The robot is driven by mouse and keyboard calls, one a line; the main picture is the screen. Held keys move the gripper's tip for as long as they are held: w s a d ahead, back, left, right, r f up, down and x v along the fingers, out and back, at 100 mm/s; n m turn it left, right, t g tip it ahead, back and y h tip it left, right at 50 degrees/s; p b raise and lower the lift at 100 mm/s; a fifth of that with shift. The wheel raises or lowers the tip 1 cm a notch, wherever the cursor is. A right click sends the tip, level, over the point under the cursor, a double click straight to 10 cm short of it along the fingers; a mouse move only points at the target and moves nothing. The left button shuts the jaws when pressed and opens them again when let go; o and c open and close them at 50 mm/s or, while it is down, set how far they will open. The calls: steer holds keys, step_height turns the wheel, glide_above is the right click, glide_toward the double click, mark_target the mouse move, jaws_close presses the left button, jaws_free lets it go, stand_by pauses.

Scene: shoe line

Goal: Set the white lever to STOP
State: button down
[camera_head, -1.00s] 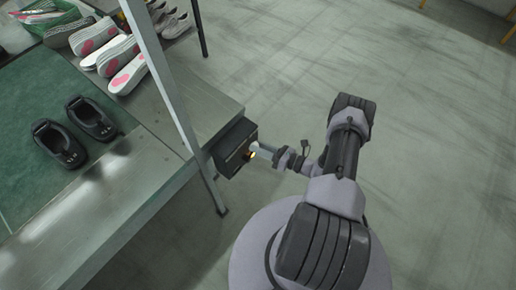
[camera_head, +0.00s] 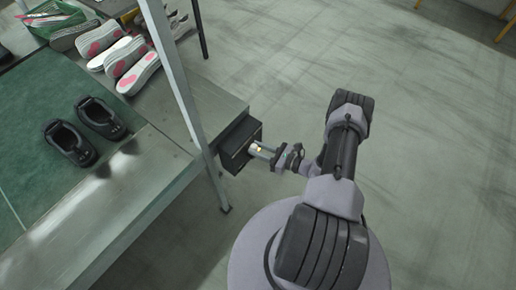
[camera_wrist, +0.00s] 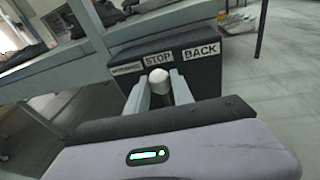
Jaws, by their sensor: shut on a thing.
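The black control box (camera_head: 236,155) is fixed at the table's corner, by a metal post. In the wrist view the box (camera_wrist: 205,75) faces me with labels in a row: a left one too small to read surely, STOP (camera_wrist: 158,57) in the middle and BACK (camera_wrist: 201,51) at right. The white lever (camera_wrist: 159,80) has a rounded knob and stands in front of the box, just below the STOP label. My gripper (camera_wrist: 160,88) is shut on the lever, one finger on each side of it. In the head view my gripper (camera_head: 259,151) reaches the box from the right.
A table with a green mat (camera_head: 35,105) carries black shoe parts (camera_head: 70,142). Several pale shoes with pink soles (camera_head: 138,74) lie behind. The metal post (camera_head: 178,75) rises close to the box. The grey floor (camera_head: 420,150) at right is clear.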

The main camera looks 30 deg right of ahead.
steer(key=c, duration=1.1)
jaws_free()
steer(key=p+v, duration=0.2)
steer(key=v, duration=1.5)
steer(key=shift+s+p, duration=0.25)
steer(key=shift+p, duration=0.15)
